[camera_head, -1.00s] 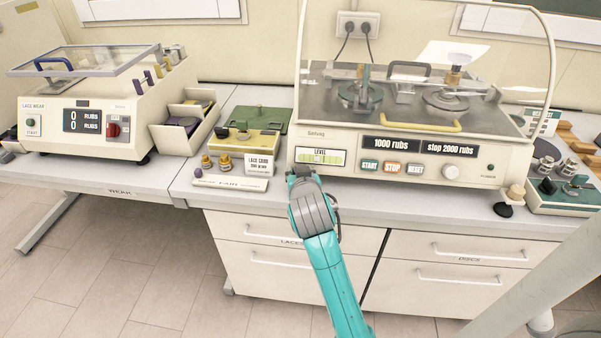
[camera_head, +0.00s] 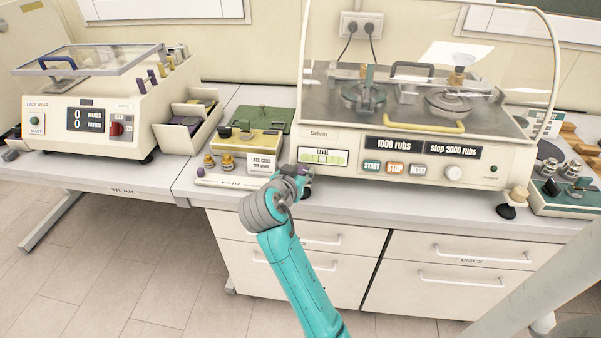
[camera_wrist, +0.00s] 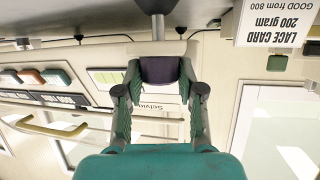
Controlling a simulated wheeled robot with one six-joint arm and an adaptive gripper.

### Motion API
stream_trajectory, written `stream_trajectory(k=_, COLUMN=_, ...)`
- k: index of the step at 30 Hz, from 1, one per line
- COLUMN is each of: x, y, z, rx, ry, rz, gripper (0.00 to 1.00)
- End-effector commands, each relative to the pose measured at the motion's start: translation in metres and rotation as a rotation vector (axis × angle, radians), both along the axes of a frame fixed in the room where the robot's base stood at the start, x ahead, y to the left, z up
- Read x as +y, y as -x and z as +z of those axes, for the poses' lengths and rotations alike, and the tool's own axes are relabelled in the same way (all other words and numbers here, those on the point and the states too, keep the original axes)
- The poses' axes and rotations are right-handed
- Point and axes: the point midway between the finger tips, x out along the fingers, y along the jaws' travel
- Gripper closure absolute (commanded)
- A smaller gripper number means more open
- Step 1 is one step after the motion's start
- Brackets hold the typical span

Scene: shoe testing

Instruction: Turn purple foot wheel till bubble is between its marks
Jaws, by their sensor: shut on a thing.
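The purple foot wheel (camera_wrist: 160,70) is under the front left corner of the rubbing machine (camera_head: 345,141), below a metal stem in the wrist view. My gripper (camera_wrist: 160,82) is shut on it, one finger on each side. In the head view my gripper (camera_head: 303,177) is at that corner, and my wrist hides most of the wheel. The level (camera_head: 323,157) is a pale green vial on the machine's front, just above my gripper. Its bubble is too small to place surely against the marks.
START, STOP and RESET buttons (camera_head: 395,168) are to the right. Another foot (camera_head: 512,204) is at the machine's right corner. Drawers (camera_head: 300,255) lie below the bench edge.

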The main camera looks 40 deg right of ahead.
Motion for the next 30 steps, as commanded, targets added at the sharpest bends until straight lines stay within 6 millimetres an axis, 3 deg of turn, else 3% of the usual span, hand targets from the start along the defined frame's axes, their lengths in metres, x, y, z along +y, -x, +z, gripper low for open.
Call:
stream_trajectory(k=7, x=0.000, y=0.000, z=0.000, rx=0.001, ry=-0.001, rz=0.001, gripper=0.97)
stream_trajectory(k=8, x=0.000, y=0.000, z=0.000, rx=0.001, ry=-0.001, rz=0.001, gripper=0.57)
stream_trajectory(k=10, x=0.000, y=0.000, z=-0.001, rx=0.001, ry=-0.001, rz=0.001, gripper=0.40)
stream_trajectory(k=11, x=0.000, y=0.000, z=-0.001, rx=0.001, ry=-0.001, rz=0.001, gripper=0.36)
stream_trajectory(k=22, x=0.004, y=0.001, z=0.001, rx=0.000, ry=-0.001, rz=0.003, gripper=0.36)
stream_trajectory(k=30, x=0.039, y=0.018, z=0.017, rx=-0.001, ry=0.000, rz=0.005, gripper=0.36)
